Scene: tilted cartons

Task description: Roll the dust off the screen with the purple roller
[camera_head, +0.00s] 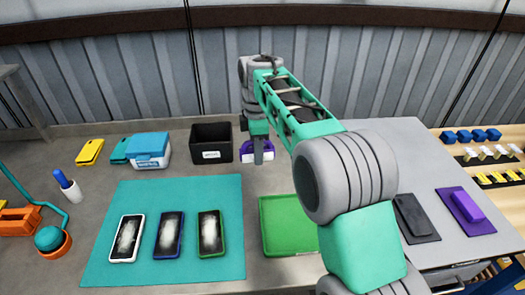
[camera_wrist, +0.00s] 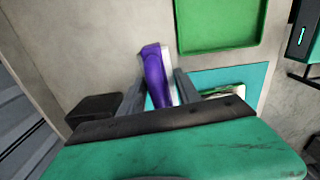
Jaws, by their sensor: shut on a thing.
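My gripper (camera_head: 258,157) is shut on the purple roller (camera_head: 243,150) and holds it above the grey table, between the black bin and the green tray. In the wrist view the purple roller (camera_wrist: 154,75) sits between the two fingers (camera_wrist: 162,88), with a white part along its side. Three phones lie on the teal mat (camera_head: 180,268): a white-framed one (camera_head: 126,239), a blue-framed one (camera_head: 168,235) and a green-framed one (camera_head: 210,234). Each dark screen bears a pale dusty smear. The roller is apart from all of them.
A black bin (camera_head: 211,143) stands left of my gripper. A green tray (camera_head: 283,215) lies right of the mat, partly behind my arm. A blue-lidded box (camera_head: 149,149), yellow case (camera_head: 89,152), black pad (camera_head: 415,218) and purple pad (camera_head: 466,211) also lie around. A teal lamp (camera_head: 48,238) stands left.

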